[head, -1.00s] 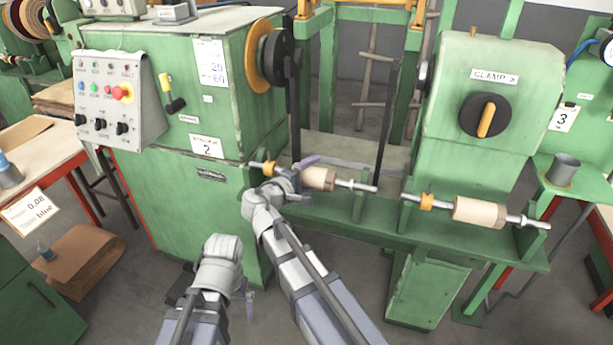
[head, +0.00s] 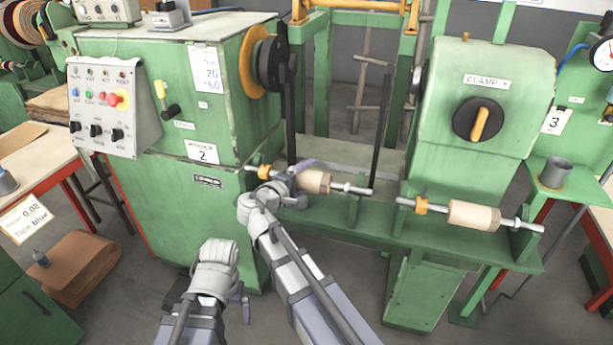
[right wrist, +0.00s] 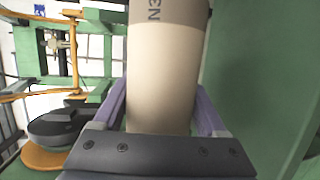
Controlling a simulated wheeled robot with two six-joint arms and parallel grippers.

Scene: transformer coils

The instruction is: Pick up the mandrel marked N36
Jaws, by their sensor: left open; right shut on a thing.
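A pale wooden mandrel (head: 315,182) on a metal rod with an orange collar lies along the green ledge between the machine's two housings. My right gripper (head: 290,180) is at this mandrel's left part. In the right wrist view the mandrel (right wrist: 162,85) stands between my right gripper's purple fingers (right wrist: 160,112), which are shut on it. Its darker band reads "N3"; the rest of the marking is cut off. A second, similar mandrel (head: 473,215) lies on the ledge to the right, its marking unreadable. My left gripper (head: 243,305) hangs low in front of the machine, open and empty.
The left housing (head: 215,225) with a control panel (head: 103,105) stands close to my arms. The right housing (head: 470,120) has a clamp knob (head: 478,118). The green ledge (head: 400,235) runs under both mandrels. A grey cup (head: 556,172) stands on the right. Floor is clear below the ledge.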

